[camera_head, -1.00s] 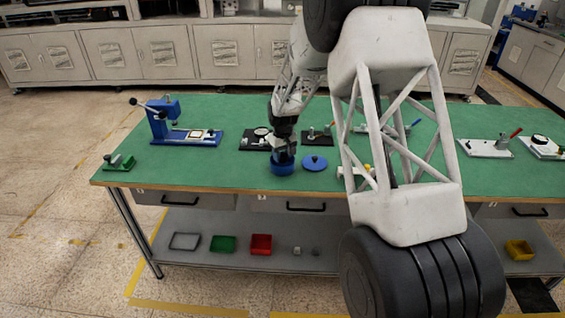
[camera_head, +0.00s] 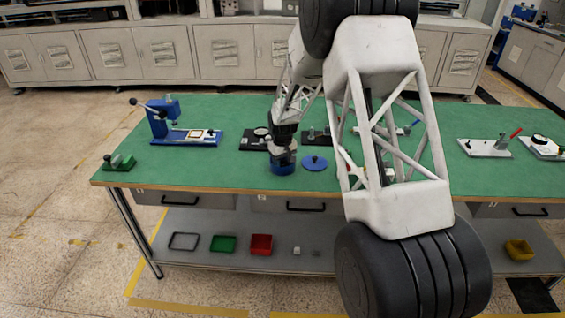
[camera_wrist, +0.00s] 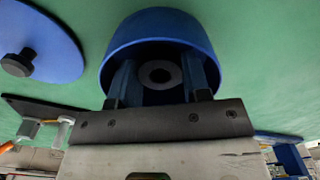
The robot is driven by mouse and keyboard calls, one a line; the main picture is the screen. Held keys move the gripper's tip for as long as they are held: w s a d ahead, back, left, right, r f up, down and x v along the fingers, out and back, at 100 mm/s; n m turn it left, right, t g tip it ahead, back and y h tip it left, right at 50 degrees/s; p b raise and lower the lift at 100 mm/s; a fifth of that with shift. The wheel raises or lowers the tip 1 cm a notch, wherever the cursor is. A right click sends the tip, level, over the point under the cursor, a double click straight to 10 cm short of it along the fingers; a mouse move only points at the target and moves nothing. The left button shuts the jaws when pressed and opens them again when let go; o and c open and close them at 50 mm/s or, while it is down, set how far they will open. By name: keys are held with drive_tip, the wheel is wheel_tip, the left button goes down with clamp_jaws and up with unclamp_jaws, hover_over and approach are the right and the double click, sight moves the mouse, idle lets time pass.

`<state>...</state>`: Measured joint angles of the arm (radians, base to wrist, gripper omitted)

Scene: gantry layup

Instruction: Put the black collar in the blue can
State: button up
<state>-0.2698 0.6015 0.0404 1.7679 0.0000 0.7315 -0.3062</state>
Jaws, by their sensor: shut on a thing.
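The blue can (camera_head: 283,169) stands open on the green bench top near its front edge. In the wrist view, its blue wall (camera_wrist: 150,30) surrounds my gripper's fingertips. My gripper (camera_wrist: 158,80) points down into the can's mouth. Its two fingers are shut on the black collar (camera_wrist: 142,76), a ring with a dark hole that looks greyish in the shade. The collar is within the can's outline; whether it touches the floor I cannot tell. In the head view my gripper (camera_head: 282,158) is over the can and hides the collar.
A blue lid (camera_head: 315,163) with a dark knob lies just right of the can. A dark board (camera_head: 255,139) with fittings is behind. The bench left of the can is clear.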

drive_tip(key=shift+f, duration=0.1)
drive_tip(key=o, duration=0.8)
wheel_tip(320, 180, up, 12)
drive_tip(key=shift+r, duration=0.1)
idle(0.3)
idle(0.8)
